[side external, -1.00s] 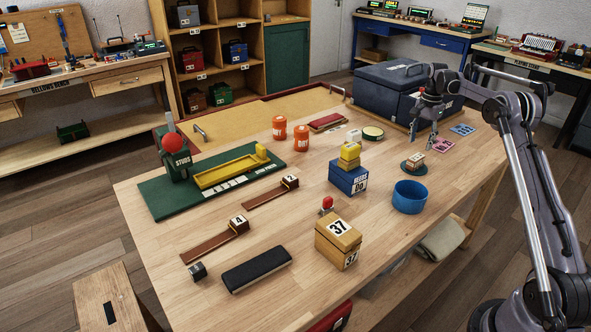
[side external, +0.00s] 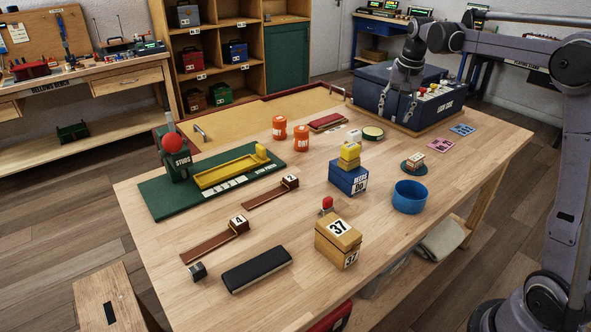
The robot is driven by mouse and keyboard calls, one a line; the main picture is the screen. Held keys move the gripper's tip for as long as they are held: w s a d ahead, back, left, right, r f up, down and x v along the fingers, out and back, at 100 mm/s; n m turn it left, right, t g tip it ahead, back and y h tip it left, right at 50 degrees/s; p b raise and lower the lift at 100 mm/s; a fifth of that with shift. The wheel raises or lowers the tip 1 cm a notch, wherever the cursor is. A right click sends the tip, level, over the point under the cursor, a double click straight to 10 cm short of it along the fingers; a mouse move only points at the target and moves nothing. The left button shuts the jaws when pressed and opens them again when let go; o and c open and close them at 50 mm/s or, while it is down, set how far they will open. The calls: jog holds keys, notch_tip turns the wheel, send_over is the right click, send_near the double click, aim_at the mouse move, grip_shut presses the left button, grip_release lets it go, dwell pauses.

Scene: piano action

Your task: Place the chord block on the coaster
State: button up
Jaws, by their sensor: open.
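A small wooden block with a white printed label (side external: 416,158), which looks like the chord block, rests on a round dark green coaster (side external: 405,169) at the right of the table. The label is too small to read. My gripper (side external: 396,114) hangs fingers down, open and empty, to the left of and beyond the block. It is apart from the block and overlaps the front of the big blue case in the picture.
A blue round bowl (side external: 409,199) stands just in front of the coaster. Pink (side external: 439,145) and blue (side external: 462,130) cards lie behind it. The big blue case (side external: 430,107) stands at the back. A blue box with a yellow top (side external: 348,179) is to the left.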

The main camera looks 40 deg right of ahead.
jog(key=s+a+r+n+t, duration=0.1)
jog(key=s+a+n, duration=0.1)
jog(key=a, duration=0.3)
jog(key=s+a+r+n, duration=0.1)
jog(key=s+a, duration=0.2)
jog(key=a, duration=0.2)
jog(key=s+a+f+n+t, duration=0.2)
jog(key=s+a+f+n, duration=0.2)
jog(key=s+a, duration=0.3)
jog(key=s+a+f+n+t+y, duration=0.1)
jog(key=s+a+f+n, duration=0.3)
jog(key=s+a, duration=0.4)
jog(key=shift+n+t, duration=0.3)
jog(key=shift+t, duration=0.1)
jog(key=shift+w, duration=0.1)
